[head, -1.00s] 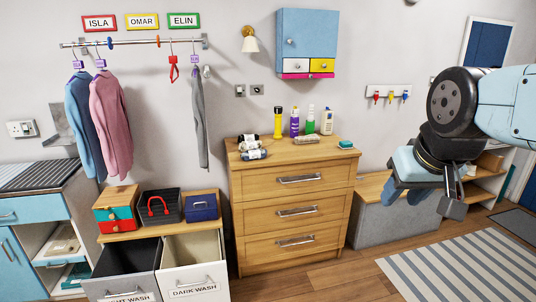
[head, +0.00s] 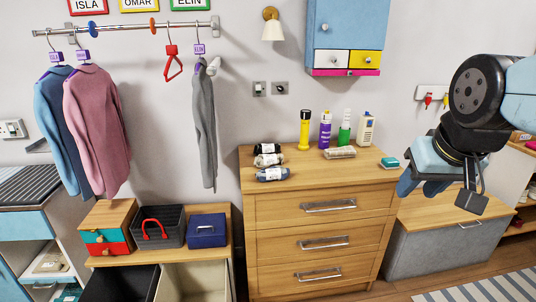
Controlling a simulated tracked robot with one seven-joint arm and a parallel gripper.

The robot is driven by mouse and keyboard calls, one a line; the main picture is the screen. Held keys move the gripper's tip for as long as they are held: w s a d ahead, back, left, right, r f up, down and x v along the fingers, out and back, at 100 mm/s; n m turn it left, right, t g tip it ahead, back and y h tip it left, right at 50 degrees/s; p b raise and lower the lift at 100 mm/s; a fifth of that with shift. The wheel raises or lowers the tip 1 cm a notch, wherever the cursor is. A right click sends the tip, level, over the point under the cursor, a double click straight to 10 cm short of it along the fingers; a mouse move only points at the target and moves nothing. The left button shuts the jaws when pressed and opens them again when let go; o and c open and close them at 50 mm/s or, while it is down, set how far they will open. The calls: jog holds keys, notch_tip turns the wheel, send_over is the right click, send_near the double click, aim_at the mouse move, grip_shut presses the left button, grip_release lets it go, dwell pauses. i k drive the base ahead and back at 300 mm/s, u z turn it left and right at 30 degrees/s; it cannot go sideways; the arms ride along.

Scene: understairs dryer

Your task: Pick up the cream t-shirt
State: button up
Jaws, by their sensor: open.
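I cannot make out a cream t-shirt in the head view. A blue long-sleeved top (head: 52,115) and a pink one (head: 97,130) hang on the rail at the left, and a narrow grey garment (head: 204,125) hangs further right. Small rolled bundles in black, white and grey (head: 270,162) lie on the wooden chest of drawers (head: 310,240). My gripper (head: 440,194) is open and empty, at the right, in front of the grey bench. It points downward, apart from everything.
Bottles (head: 325,130) stand at the back of the chest top. Two open laundry bins (head: 195,283) sit below the left shelf, which holds a dark crate (head: 158,226) and a blue box (head: 207,231). A wooden-topped grey bench (head: 440,250) stands right of the chest.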

aim_at(260, 161)
jog(key=u, duration=0.2)
jog(key=i, duration=1.55)
jog(key=u, duration=0.2)
